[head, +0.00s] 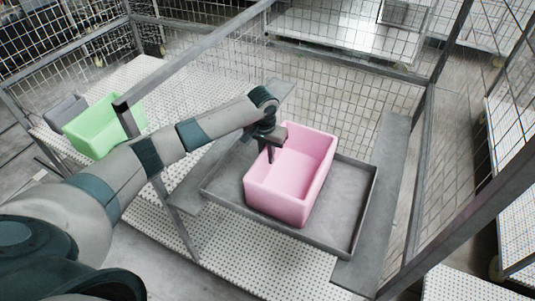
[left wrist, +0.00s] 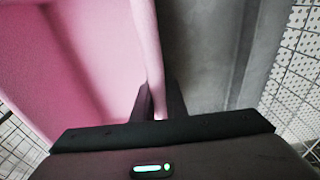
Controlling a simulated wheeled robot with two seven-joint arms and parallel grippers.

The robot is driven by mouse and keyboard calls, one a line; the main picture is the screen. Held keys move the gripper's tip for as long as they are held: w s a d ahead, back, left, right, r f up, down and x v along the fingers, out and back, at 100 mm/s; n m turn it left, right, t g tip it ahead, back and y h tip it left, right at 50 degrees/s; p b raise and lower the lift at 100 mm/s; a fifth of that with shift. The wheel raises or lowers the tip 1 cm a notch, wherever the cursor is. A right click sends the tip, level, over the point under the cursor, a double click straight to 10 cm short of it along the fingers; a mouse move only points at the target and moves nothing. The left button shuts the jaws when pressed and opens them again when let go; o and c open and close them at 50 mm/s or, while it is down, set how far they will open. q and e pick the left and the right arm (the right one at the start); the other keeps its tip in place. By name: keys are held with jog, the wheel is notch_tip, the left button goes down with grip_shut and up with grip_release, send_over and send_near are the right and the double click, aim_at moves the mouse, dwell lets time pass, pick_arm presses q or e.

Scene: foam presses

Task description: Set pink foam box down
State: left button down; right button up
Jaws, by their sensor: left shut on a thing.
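The pink foam box (head: 290,180) is an open-topped bin in the head view, over the grey metal tray (head: 340,210) of the press. It looks upright and turned slightly relative to the tray. I cannot tell whether its underside touches the tray. My left gripper (head: 270,152) is shut on the box's upper left wall. In the left wrist view the pink box (left wrist: 75,70) fills the left side, and its wall runs between the fingers of my left gripper (left wrist: 158,108). The box looks empty. My right gripper is not in view.
A green foam box (head: 97,125) and a grey bin (head: 66,109) stand on the white perforated table at the left. Grey flat bars (head: 385,180) flank the tray. Wire-mesh fencing (head: 350,95) and metal posts close off the back and right.

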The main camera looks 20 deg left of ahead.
pick_arm(q)
jog(key=shift+f, duration=0.1)
jog(key=c, duration=1.8)
grip_release()
jog(key=shift+o, duration=0.2)
jog(key=shift+r, duration=0.75)
jog(key=r, duration=0.3)
jog(key=r+b, duration=0.1)
jog(key=r, duration=0.2)
jog(key=s+r+b, duration=0.1)
jog(key=r, duration=0.2)
jog(key=shift+s+r, duration=0.1)
jog(key=shift+r, duration=0.05)
jog(key=shift+s+r+b, duration=0.15)
jog(key=shift+r+b, duration=0.2)
jog(key=shift+r, duration=0.35)
